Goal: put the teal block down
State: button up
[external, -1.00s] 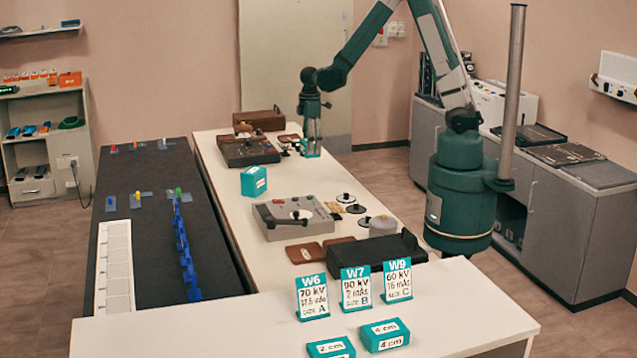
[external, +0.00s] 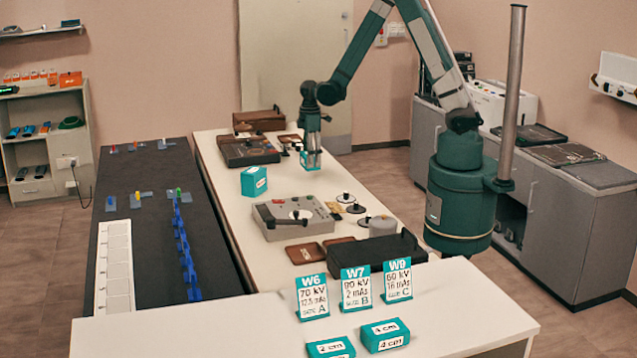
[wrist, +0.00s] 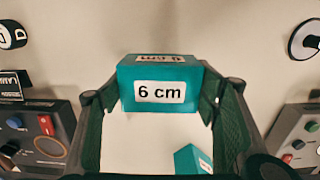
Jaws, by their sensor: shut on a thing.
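My gripper (external: 311,160) is shut on a teal block marked "6 cm" (wrist: 160,92), with a finger on each side of it in the wrist view. In the external view the held block (external: 312,169) shows small at the fingertips, over the white table (external: 290,182). I cannot tell exactly how far its underside is from the table. A second teal block (external: 254,181) stands on the table to the left of my gripper; a teal block also shows at the bottom of the wrist view (wrist: 190,160), apart from the held one.
A grey control box (external: 292,216) lies nearer the camera and a dark one (external: 248,151) farther left. Two teal blocks, "2 cm" (external: 330,348) and "4 cm" (external: 385,335), sit at the front by several upright cards (external: 356,289). Bare tabletop surrounds the held block.

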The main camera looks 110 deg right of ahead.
jog(key=shift+f, duration=0.1)
jog(key=shift+f, duration=2)
jog(key=shift+f+b, duration=0.2)
jog(key=shift+b, duration=0.1)
jog(key=o, duration=1.1)
jog(key=shift+r, duration=0.25)
jog(key=shift+r+p, duration=0.55)
jog(key=shift+r, duration=5.4)
